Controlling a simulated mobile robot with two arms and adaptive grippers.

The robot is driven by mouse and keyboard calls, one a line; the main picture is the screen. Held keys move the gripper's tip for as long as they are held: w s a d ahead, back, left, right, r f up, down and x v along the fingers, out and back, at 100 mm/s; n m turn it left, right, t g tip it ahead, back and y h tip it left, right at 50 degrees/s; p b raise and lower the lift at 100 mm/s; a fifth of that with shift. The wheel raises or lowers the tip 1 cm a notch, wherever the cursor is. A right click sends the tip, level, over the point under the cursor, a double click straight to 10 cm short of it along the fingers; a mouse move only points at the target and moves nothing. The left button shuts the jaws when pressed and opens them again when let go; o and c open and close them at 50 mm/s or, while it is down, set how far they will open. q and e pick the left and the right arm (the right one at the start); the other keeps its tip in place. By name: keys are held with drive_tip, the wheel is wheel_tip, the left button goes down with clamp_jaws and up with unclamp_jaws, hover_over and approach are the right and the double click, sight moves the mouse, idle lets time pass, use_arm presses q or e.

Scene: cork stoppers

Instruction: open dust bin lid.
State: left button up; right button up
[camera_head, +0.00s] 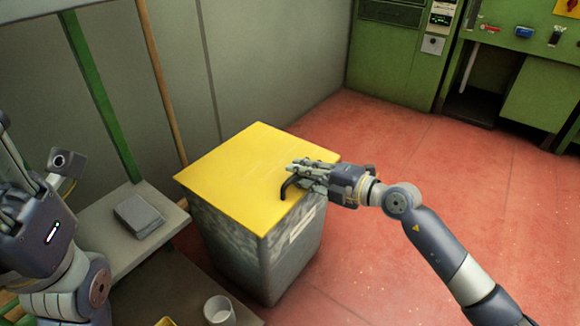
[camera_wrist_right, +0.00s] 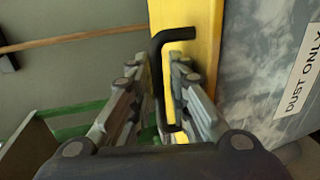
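The dust bin (camera_head: 283,262) is a grey, mottled box with a flat yellow lid (camera_head: 240,165). The lid lies closed on top. A black bent handle (camera_wrist_right: 158,75) stands out from the yellow lid in the right wrist view; part of it (camera_head: 287,185) shows in the head view. My right gripper (camera_head: 292,172) is at the lid's right side. Its fingers (camera_wrist_right: 160,105) are apart on either side of the handle, with small gaps visible. My left gripper (camera_head: 12,185) is at the far left, away from the bin, its fingertips partly cut off or unclear.
A wall with green and wooden posts stands behind. The red floor (camera_head: 400,160) is clear to the right; green machines (camera_head: 400,55) stand at the back.

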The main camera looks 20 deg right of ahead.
drive_tip(key=shift+w+a+f, duration=0.1)
drive_tip(key=shift+w+a, duration=0.1)
drive_tip(key=shift+w, duration=0.05)
clamp_jaws()
drive_tip(key=shift+r+p, duration=0.2)
drive_tip(key=shift+p, duration=0.15)
